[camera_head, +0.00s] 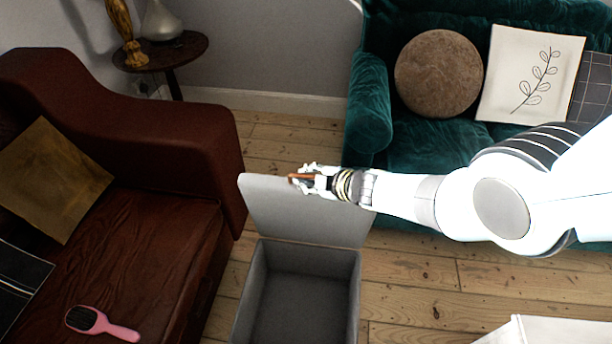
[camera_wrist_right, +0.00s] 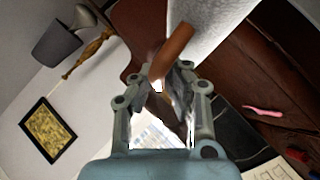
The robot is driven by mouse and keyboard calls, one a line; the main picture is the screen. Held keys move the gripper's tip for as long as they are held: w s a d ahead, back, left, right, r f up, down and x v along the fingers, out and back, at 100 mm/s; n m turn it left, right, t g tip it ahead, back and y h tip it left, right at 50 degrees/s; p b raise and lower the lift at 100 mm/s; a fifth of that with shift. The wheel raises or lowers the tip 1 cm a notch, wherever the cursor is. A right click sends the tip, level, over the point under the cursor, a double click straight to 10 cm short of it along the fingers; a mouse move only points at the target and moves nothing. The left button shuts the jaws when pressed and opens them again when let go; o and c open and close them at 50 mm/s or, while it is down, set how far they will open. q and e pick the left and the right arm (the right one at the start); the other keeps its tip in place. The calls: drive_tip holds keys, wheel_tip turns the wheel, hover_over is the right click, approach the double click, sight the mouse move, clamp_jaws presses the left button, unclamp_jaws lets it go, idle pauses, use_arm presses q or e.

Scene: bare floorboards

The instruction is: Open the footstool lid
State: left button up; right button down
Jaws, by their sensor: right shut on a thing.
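The grey footstool (camera_head: 250,292) stands on the floorboards between the two sofas, and its empty inside shows. Its grey lid (camera_head: 300,218) stands raised, roughly upright, at the far side of the box; part of it also shows at the top of the right wrist view (camera_wrist_right: 205,25). My right gripper (camera_head: 303,179) is at the top edge of the lid, shut on a brown tab (camera_wrist_right: 172,52). The tab looks joined to the lid, but the joint is hard to make out. My left gripper is not in view.
A dark red sofa (camera_head: 150,140) with a pink hairbrush (camera_head: 100,324) stands close on the left. A green sofa (camera_head: 370,115) stands behind on the right. A white object (camera_head: 550,330) is at the lower right. Bare floorboards (camera_head: 415,285) lie right of the footstool.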

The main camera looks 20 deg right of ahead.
drive_tip(key=c, duration=1.4)
unclamp_jaws()
drive_tip(key=shift+s+d, duration=0.1)
drive_tip(key=shift+d, duration=0.1)
drive_tip(key=shift+s+f, duration=0.1)
drive_tip(key=shift+s, duration=0.05)
drive_tip(key=shift+s+d+r, duration=0.15)
drive_tip(key=shift+s+r, duration=0.15)
drive_tip(key=shift+s, duration=0.3)
drive_tip(key=v, duration=1)
drive_tip(key=shift+r, duration=0.3)
